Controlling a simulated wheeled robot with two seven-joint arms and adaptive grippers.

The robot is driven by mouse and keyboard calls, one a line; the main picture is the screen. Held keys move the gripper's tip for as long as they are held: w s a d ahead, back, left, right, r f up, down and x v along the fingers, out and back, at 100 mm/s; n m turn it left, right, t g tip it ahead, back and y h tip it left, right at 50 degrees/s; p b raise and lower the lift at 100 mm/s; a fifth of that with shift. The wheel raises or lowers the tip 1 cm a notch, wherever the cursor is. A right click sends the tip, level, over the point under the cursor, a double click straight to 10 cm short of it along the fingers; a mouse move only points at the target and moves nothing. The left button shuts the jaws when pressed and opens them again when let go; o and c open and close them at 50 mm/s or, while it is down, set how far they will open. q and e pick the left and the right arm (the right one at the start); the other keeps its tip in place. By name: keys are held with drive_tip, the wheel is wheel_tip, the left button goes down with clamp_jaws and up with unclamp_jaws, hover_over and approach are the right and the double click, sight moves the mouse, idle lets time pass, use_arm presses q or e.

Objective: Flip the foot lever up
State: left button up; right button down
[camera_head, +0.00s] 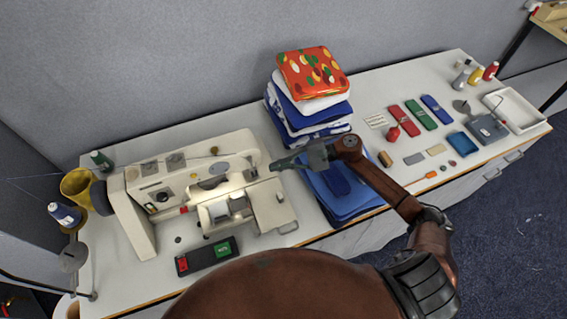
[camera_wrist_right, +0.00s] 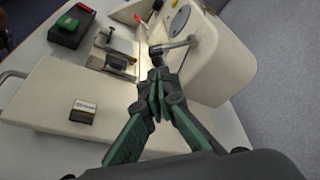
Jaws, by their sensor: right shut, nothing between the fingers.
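A cream sewing machine (camera_head: 150,195) stands on the left part of the table, with its lit needle area (camera_head: 225,205) facing me. In the right wrist view, a small metal presser-foot part with a lever-like bar (camera_wrist_right: 176,46) shows just beyond my fingertips. I cannot tell whether the fingers touch it. My right gripper (camera_head: 272,167) is at the right end of the machine's head, beside the needle area; its fingers are shut and empty, and it also shows in the right wrist view (camera_wrist_right: 158,88). My left gripper is not in view.
A switch box with red and green buttons (camera_head: 208,256) lies in front of the machine. Folded cloths (camera_head: 310,105) and blue cloths (camera_head: 345,195) lie right of it, under and behind my right arm. Tools and a white tray (camera_head: 515,108) are farther right.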

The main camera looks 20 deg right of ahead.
sight(252, 167)
drive_tip(key=p+x, duration=0.1)
drive_tip(key=x, duration=0.4)
drive_tip(key=shift+w+a, duration=0.1)
drive_tip(key=shift+a, duration=0.05)
